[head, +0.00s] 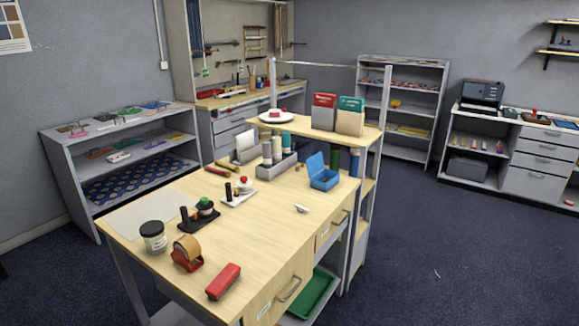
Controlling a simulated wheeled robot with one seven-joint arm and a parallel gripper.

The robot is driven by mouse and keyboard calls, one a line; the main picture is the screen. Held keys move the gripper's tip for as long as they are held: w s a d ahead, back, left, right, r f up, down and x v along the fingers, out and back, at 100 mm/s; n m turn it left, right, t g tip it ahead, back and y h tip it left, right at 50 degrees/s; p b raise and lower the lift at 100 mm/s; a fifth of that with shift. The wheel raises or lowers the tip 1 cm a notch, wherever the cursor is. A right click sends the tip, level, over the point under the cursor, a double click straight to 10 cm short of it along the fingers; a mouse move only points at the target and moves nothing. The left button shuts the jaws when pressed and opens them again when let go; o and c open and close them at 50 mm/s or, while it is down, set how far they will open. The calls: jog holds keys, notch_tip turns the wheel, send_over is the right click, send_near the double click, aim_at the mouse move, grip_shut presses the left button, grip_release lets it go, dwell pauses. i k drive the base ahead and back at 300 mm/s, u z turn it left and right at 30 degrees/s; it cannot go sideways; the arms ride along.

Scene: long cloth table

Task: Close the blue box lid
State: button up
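The blue box (324,180) stands on the wooden table near its far right edge. Its blue lid (315,163) is open and tilted up at the box's left and back side. The inside of the box is partly visible, too small to make out any contents. My gripper is not in the head view.
The light wooden table (250,240) holds a grey holder with rolls (277,165) left of the box, a small white item (301,208) in front, and a tape dispenser (187,253) and red stapler (224,281) nearer. A raised shelf (316,128) stands behind. Floor at right is clear.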

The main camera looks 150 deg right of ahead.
aim_at(314, 164)
jog(key=u, duration=2.9)
jog(key=k, duration=2.8)
jog(key=u, duration=0.45)
jog(key=i, duration=1.45)
jog(key=u, duration=0.05)
